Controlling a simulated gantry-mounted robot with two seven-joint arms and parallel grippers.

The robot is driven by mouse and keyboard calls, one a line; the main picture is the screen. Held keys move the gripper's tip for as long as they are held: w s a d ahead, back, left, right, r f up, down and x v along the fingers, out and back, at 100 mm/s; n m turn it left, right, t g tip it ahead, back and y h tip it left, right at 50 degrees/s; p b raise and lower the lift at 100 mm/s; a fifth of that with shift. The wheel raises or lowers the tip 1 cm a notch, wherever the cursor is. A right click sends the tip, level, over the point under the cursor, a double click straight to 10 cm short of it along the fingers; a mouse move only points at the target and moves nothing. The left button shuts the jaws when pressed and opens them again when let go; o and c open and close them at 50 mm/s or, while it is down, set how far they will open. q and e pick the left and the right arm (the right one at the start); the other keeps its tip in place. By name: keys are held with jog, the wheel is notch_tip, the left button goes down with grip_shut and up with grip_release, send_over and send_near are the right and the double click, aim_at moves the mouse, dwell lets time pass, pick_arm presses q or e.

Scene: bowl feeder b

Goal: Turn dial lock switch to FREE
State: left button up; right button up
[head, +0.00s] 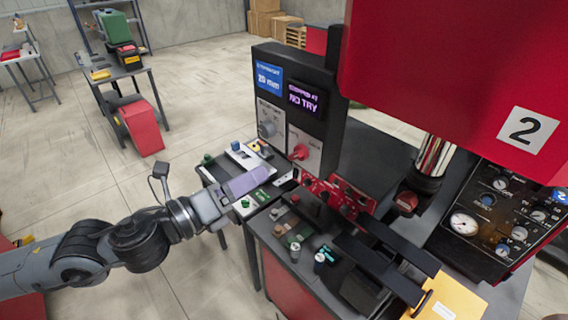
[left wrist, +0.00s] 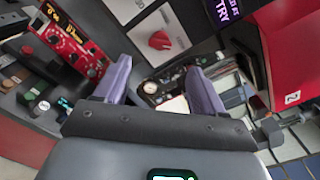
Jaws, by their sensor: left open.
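A tall dark control panel (head: 330,95) carries a white plate with a red rotary knob (head: 299,152) and a plate with a grey dial (head: 266,129). The knob labels are too small to read, so I cannot tell which knob is the dial lock switch or its setting. My left gripper (head: 250,181), with purple fingers, is in front of and below the panel, to the left of the red knob. In the left wrist view my left gripper (left wrist: 162,82) is open and empty, and the red knob (left wrist: 160,41) shows beyond the fingers, apart from them. My right gripper is out of view.
Two screens, blue (head: 269,77) and purple (head: 303,98), sit above the knobs. A red control strip (head: 335,194) lies below the panel. A large red housing (head: 450,70) hangs at right, above a gauge panel (head: 495,215). Small parts lie on the bench.

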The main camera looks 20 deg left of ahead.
aim_at(292, 155)
pick_arm(q)
jog(key=shift+p+x, duration=1.25)
jog(key=shift+x, duration=3.8)
jog(key=shift+d, duration=0.15)
jog(key=shift+c, duration=0.5)
jog(key=c, duration=1)
